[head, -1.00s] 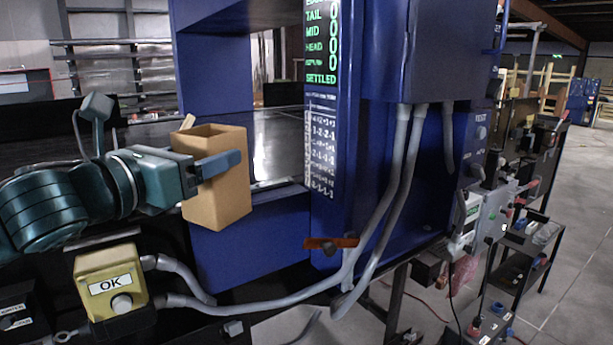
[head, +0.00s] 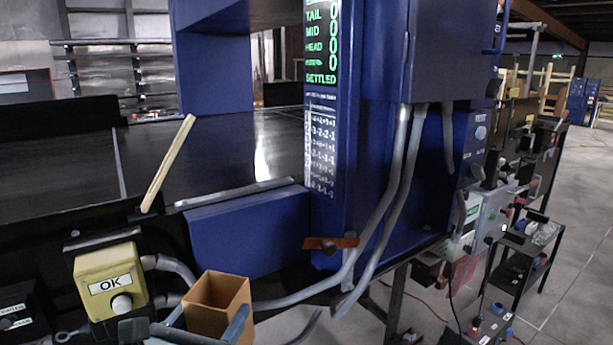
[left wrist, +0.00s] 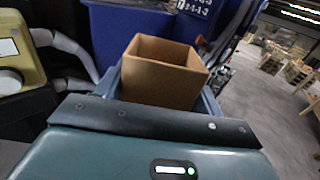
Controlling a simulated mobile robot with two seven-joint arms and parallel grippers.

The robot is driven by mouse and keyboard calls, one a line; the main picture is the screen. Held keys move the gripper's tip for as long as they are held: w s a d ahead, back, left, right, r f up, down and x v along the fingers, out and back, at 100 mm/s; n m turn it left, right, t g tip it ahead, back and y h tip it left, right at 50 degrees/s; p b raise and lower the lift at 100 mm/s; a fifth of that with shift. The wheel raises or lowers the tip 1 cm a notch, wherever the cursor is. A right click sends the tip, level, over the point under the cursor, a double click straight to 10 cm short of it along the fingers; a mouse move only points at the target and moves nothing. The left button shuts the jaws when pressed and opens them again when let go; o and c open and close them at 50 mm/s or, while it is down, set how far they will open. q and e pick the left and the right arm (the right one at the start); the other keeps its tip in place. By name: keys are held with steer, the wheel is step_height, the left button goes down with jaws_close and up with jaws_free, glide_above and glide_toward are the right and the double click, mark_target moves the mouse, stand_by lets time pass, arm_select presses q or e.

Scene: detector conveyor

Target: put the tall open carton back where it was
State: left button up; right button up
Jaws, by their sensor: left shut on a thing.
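The tall open carton (head: 217,305) is plain brown cardboard with its open top facing up. It is low in the head view, right of the yellow OK box and in front of the conveyor machine. My left gripper (head: 208,326) is shut on the carton, with a finger on either side of it. The carton (left wrist: 163,73) also shows in the left wrist view, upright between the fingers just beyond the gripper body. Its bottom is out of sight in both views. My right gripper is not in view.
The yellow OK button box (head: 108,283) stands left of the carton. A wooden stick (head: 167,164) leans up at the conveyor's (head: 210,150) near edge. The blue machine column (head: 345,180) and grey conduits (head: 385,235) are to the right. The dark conveyor top is clear.

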arm_select(q)
steer(key=s+a+f+n+y, duration=0.2)
steer(key=s+a+f+y, duration=0.2)
steer(key=f, duration=0.5)
steer(key=shift+s+a+n+t, duration=0.3)
steer(key=shift+s+a+n, duration=0.1)
steer(key=shift+s+a, duration=0.45)
